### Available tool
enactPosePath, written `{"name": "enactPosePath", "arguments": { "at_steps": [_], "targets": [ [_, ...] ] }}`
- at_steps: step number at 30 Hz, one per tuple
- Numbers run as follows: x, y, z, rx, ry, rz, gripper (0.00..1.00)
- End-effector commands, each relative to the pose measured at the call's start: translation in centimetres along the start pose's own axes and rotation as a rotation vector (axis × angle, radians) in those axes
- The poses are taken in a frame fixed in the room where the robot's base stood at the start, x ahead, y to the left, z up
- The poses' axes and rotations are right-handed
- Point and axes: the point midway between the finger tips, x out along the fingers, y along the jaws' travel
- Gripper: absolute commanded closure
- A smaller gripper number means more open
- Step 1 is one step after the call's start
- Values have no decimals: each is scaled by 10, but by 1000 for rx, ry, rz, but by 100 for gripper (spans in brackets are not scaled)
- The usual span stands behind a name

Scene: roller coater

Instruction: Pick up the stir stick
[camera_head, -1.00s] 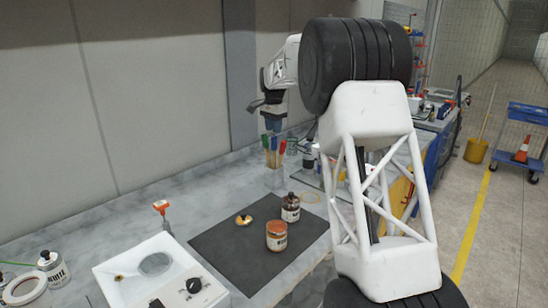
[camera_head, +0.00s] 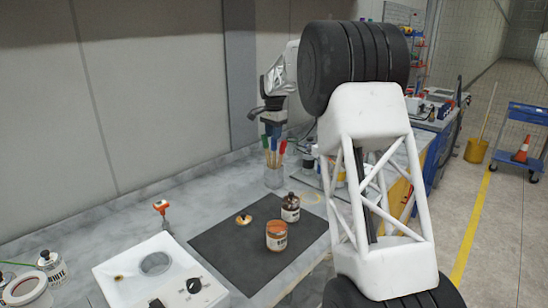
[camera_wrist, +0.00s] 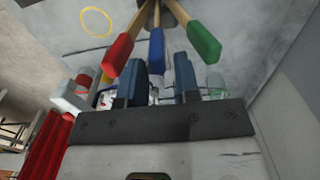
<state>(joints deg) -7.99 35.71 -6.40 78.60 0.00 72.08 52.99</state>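Several stir sticks with wooden shafts and coloured ends stand in a clear cup (camera_head: 274,177) at the back of the bench. In the wrist view I see a red-ended stick (camera_wrist: 124,50), a blue-ended stick (camera_wrist: 156,45) and a green-ended stick (camera_wrist: 203,42). My gripper (camera_head: 272,129) is just above their coloured ends. In the wrist view my gripper (camera_wrist: 161,72) has its two blue fingers apart, with the blue end in line with the gap between them. I cannot tell whether the fingers touch it.
A dark mat (camera_head: 235,264) holds an orange-topped jar (camera_head: 277,236), a dark-capped bottle (camera_head: 290,208) and a small round brass-coloured item (camera_head: 243,219). A white device (camera_head: 160,275) stands at the front left. The grey wall (camera_head: 150,90) is close behind the sticks.

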Motion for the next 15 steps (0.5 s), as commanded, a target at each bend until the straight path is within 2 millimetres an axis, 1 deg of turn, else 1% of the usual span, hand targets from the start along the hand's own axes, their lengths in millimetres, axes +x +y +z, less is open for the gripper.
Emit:
{"name": "enactPosePath", "arguments": {
  "at_steps": [5, 15],
  "targets": [
    [8, 1, 0, 0, 0, 1, 70],
    [44, 3, 0, 0, -1, 1, 70]
  ]
}}
